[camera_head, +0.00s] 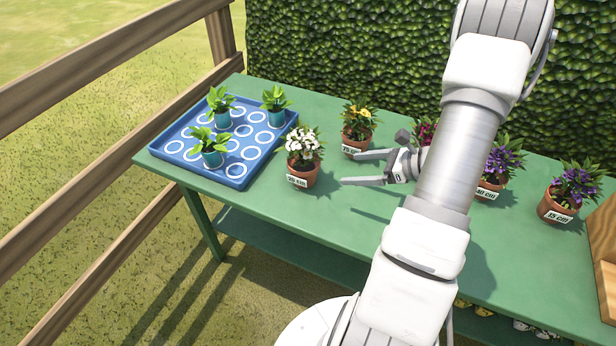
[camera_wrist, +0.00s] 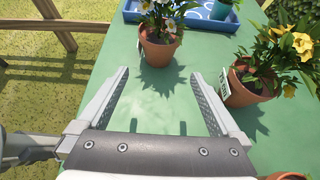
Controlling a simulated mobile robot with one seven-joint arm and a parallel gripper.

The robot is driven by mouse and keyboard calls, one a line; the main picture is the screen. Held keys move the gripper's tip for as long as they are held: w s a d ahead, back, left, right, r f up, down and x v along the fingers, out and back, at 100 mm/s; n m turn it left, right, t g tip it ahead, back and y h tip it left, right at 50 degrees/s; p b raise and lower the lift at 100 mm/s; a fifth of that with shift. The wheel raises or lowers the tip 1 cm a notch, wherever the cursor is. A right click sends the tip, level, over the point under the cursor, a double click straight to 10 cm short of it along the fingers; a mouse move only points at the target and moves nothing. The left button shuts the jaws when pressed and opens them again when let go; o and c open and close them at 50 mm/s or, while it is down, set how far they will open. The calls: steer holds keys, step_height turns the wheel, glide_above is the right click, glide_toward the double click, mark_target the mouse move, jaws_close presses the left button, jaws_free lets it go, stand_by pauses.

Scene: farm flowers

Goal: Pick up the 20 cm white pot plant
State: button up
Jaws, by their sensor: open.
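In the wrist view the white pot plant (camera_wrist: 158,50) is straight ahead, beyond the open fingertips of my gripper (camera_wrist: 160,80). The top of its flowers is cut off there.
The yellow-flowered pot (camera_head: 357,135) stands just behind my gripper; it is at the right in the wrist view (camera_wrist: 250,85). A blue tray (camera_head: 178,150) with several green seedlings lies left. Purple-flowered pots (camera_head: 560,205) stand right. Green table (camera_head: 345,215) is clear between gripper and white plant.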

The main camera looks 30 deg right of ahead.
mark_target(304, 168)
steer(key=b+x, duration=0.2)
steer(key=x, duration=1.4)
steer(key=shift+w+a+f, duration=0.2)
steer(key=c, duration=1.4)
steer(key=shift+r, duration=0.1)
steer(key=shift+c, duration=0.5)
steer(key=shift+r, duration=0.1)
